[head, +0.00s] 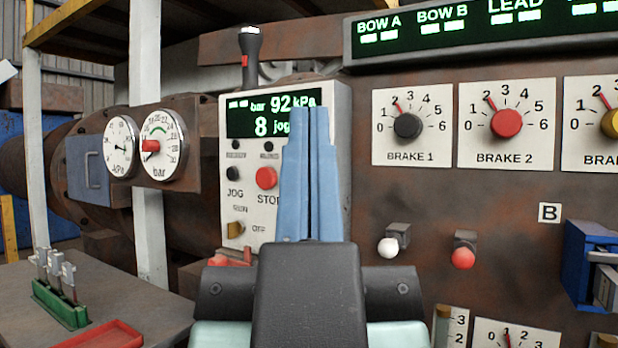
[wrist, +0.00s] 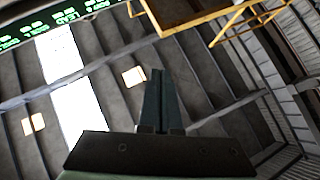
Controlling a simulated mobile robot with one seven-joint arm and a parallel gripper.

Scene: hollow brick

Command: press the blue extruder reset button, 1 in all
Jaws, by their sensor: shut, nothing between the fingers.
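No blue button shows in either view. The cream extruder control panel (head: 338,200) stands near the middle of the head view, with a green display (head: 245,120), a black JOG button (head: 233,174) and a red STOP button (head: 266,178). My gripper (head: 311,112) points up in front of the panel's right part and hides what lies there. Its two blue fingers are together with nothing between them. In the wrist view the gripper (wrist: 157,76) points towards the roof, and no button shows there.
Two round gauges (head: 159,145) are left of the panel. Brake dials (head: 408,125) and a white-knobbed lever (head: 388,248) and a red-knobbed one (head: 462,258) are on the right. A green holder (head: 60,305) and red tray (head: 105,337) lie on the table at lower left.

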